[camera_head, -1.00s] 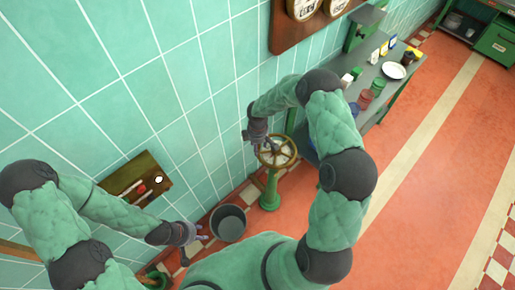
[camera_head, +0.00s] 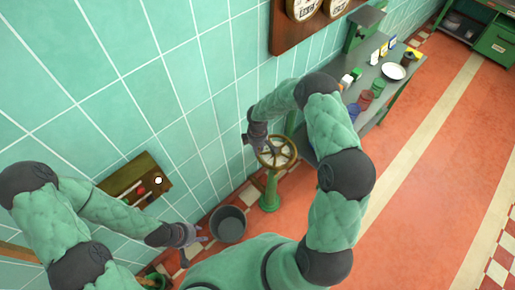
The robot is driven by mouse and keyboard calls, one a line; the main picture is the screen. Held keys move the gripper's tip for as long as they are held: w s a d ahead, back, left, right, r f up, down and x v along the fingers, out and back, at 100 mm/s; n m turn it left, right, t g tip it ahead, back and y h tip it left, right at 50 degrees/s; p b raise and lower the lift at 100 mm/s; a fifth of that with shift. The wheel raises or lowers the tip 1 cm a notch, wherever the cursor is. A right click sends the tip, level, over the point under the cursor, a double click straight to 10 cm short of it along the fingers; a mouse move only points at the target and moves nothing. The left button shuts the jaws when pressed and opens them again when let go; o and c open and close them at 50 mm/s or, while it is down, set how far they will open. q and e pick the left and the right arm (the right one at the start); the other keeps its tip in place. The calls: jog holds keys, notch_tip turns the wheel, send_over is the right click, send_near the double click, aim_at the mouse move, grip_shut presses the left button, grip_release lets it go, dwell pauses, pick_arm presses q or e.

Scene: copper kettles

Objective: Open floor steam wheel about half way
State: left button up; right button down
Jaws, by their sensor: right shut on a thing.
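The floor steam wheel (camera_head: 289,146) is a brown-rimmed handwheel with pale gaps between its spokes. It sits on top of a green pedestal (camera_head: 270,192) standing on the floor near the tiled wall. My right gripper (camera_head: 264,147) is at the left side of the wheel, shut on its rim; the fingertips are small and partly hidden by the hand. My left gripper (camera_head: 199,238) hangs low at the left, beside the bucket and away from the wheel. Its fingers are too small to tell whether they are open.
A grey bucket (camera_head: 228,224) stands on the floor left of the pedestal. A wooden wall board (camera_head: 125,182) with tools hangs at the left. A shelf table (camera_head: 372,81) with jars and a white plate stands behind my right arm. Red floor to the right is open.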

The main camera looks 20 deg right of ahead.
aim_at(280, 167)
jog(key=shift+s, duration=0.15)
jog(key=s+n, duration=0.1)
jog(key=n, duration=0.1)
jog(key=s+n+p, duration=0.1)
jog(key=s+n, duration=0.1)
jog(key=shift+a+n, duration=0.1)
jog(key=shift+n, duration=0.2)
jog(key=s+n, duration=0.1)
jog(key=s+n+p, duration=0.1)
jog(key=shift+d+n, duration=0.2)
jog(key=shift+n, duration=0.1)
jog(key=shift+s+d+n+p, duration=0.35)
jog(key=shift+s+n, duration=0.3)
jog(key=shift+n, duration=0.25)
jog(key=s+d+n+p, duration=0.1)
jog(key=n, duration=0.1)
jog(key=s+d+n+p, duration=0.1)
jog(key=n, duration=0.1)
jog(key=shift+s+r, duration=0.1)
jog(key=shift+s, duration=0.15)
jog(key=d+n, duration=0.1)
jog(key=s+d+n+p, duration=0.1)
jog(key=n, duration=0.1)
jog(key=shift+s+d, duration=0.15)
jog(key=shift+d, duration=0.35)
